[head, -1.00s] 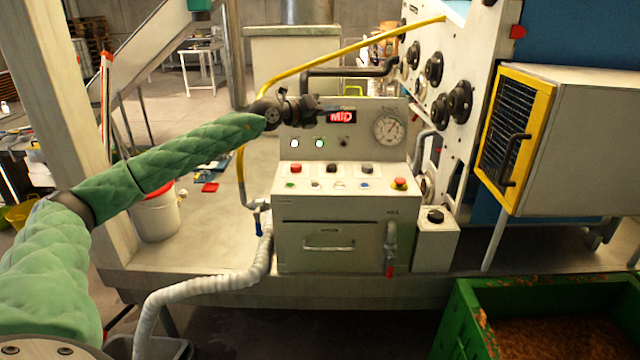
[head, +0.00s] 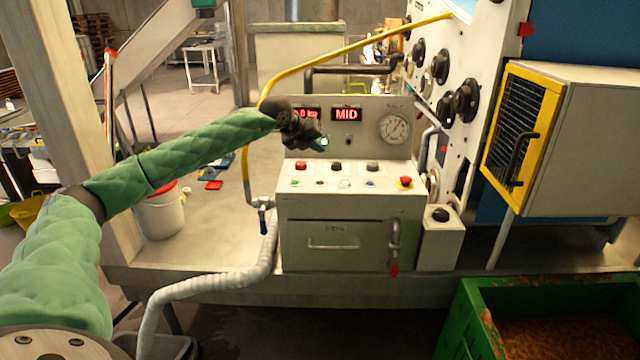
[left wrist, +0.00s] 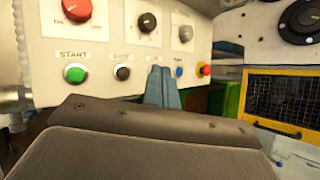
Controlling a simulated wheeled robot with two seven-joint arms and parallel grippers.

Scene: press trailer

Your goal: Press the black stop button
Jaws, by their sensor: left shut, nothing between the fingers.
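The black button (head: 320,183) is small and sits in the lower row of the control box. In the left wrist view the black button (left wrist: 122,72) is just right of the green START button (left wrist: 75,73); its own label is too blurred to read. My left gripper (head: 320,143) is in front of the box's upright panel, above the button rows. In the left wrist view its fingers (left wrist: 163,88) are shut and empty, pointing at the panel to the right of the black button and hiding part of the row. My right gripper is not in view.
A red-and-yellow emergency knob (head: 405,183) is at the row's right end. Three selector knobs sit above the row, including a black one (head: 336,166). A gauge (head: 394,128) and red MID display (head: 346,114) are on the upright panel. A yellow pipe (head: 350,48) runs behind.

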